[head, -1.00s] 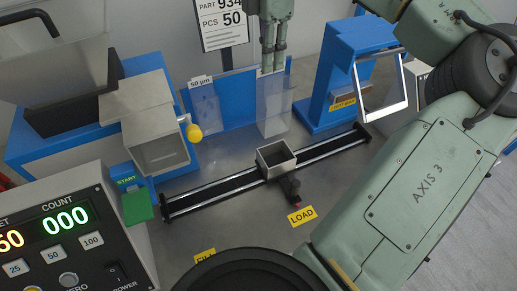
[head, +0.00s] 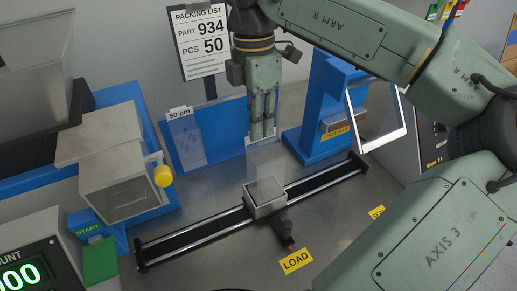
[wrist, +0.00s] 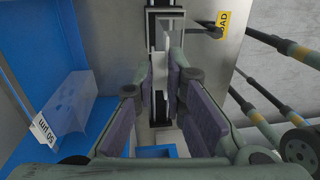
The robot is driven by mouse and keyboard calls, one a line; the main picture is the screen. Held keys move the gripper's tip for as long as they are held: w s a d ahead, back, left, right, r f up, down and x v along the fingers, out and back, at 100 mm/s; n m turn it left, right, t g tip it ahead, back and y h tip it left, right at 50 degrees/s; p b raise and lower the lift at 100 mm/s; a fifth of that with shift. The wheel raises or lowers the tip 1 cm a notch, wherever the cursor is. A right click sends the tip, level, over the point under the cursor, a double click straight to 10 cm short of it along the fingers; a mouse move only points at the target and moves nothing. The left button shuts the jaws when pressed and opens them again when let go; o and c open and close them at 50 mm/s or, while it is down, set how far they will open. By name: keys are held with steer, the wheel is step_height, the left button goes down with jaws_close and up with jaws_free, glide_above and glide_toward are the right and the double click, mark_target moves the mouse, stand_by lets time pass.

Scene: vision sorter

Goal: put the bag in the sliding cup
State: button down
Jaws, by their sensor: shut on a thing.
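The bag (head: 264,158) is clear and hard to make out. It hangs from my gripper (head: 262,137), whose fingers point down and are shut on its upper part. The sliding cup (head: 265,207) is a small grey square box on the rail, below and slightly in front of my gripper in the head view. The bag's lower end blurs into the background near the cup; I cannot tell whether it reaches inside. In the wrist view the fingers of my gripper (wrist: 162,92) are close together, with the rail beyond them.
The rail (head: 170,245) crosses the metal table, with a LOAD label (head: 296,262) in front. A blue bag holder (head: 222,128) stands behind my gripper. A blue stand (head: 322,90) with a tilted frame is right. The sorter's grey chute (head: 120,185) with a yellow knob is left.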

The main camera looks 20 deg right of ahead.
steer(key=shift+f+b, duration=0.95)
steer(key=shift+f, duration=0.95)
steer(key=shift+f, duration=0.2)
steer(key=c, duration=1.6)
jaws_free()
steer(key=shift+c, duration=0.2)
steer(key=shift+r, duration=0.15)
step_height(320, 180, up, 12)
steer(key=w+p, duration=0.1)
steer(key=p, duration=0.5)
steer(key=shift+w+p, duration=0.2)
steer(key=shift+p, duration=0.1)
steer(key=shift+a, duration=0.1)
